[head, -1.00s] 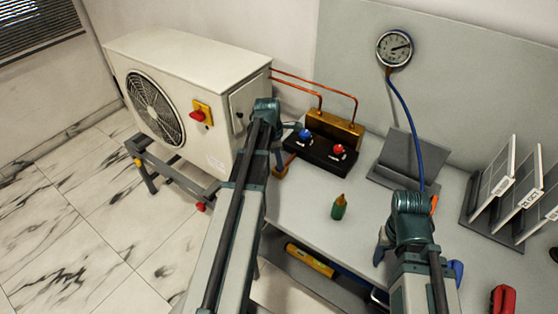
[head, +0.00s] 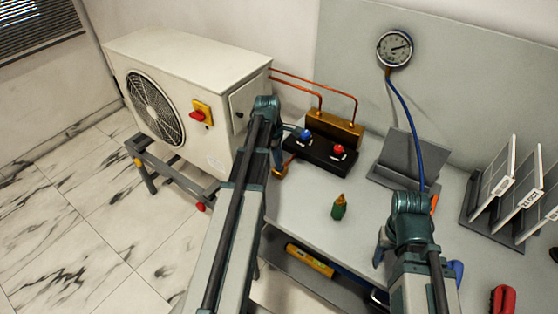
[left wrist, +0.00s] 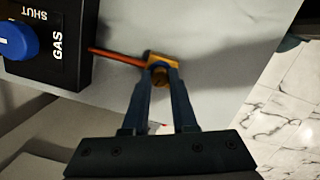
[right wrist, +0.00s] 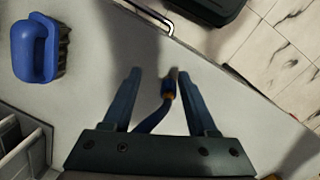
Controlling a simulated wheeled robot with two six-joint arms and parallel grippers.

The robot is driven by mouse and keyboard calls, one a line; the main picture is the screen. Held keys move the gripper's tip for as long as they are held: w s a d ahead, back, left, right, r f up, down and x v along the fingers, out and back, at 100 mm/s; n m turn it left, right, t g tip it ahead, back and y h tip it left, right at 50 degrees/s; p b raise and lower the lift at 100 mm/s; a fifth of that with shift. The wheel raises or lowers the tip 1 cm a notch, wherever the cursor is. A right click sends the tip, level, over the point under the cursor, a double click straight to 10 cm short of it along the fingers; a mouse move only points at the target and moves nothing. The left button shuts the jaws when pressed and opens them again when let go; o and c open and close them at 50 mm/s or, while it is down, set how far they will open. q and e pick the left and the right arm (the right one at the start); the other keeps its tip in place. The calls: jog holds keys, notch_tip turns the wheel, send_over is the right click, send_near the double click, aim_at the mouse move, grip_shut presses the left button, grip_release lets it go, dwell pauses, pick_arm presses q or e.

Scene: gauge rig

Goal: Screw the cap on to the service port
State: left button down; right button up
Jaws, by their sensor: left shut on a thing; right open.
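The service port (left wrist: 158,57) is a small brass-yellow fitting at the end of a short copper pipe from the black valve block (left wrist: 66,68) marked GAS. My left gripper (left wrist: 160,74) is shut on a small round brass piece, seemingly the cap (left wrist: 160,79), right at the port. The fingers hide much of it, and I cannot tell how far it sits on the thread. In the head view the port (head: 279,171) shows beside my left wrist. My right gripper (right wrist: 158,76) is open, and the blue hose's brass end (right wrist: 168,88) shows between its fingers; it seems not gripped.
A green bottle (head: 339,208) stands on the bench (head: 300,215). The gauge (head: 395,48) hangs on the back panel. A grey stand (head: 400,165) and card rack (head: 510,200) are to the right. A blue brush (right wrist: 35,48) lies near my right gripper. The outdoor unit (head: 190,90) is at left.

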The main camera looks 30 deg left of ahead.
pick_arm(q)
jog(key=shift+m, duration=0.4)
jog(key=m+g, duration=0.1)
jog(key=m, duration=0.4)
jog(key=shift+s, duration=0.15)
jog(key=m, duration=0.3)
jog(key=shift+m+g, duration=0.3)
jog(key=shift+m, duration=0.9)
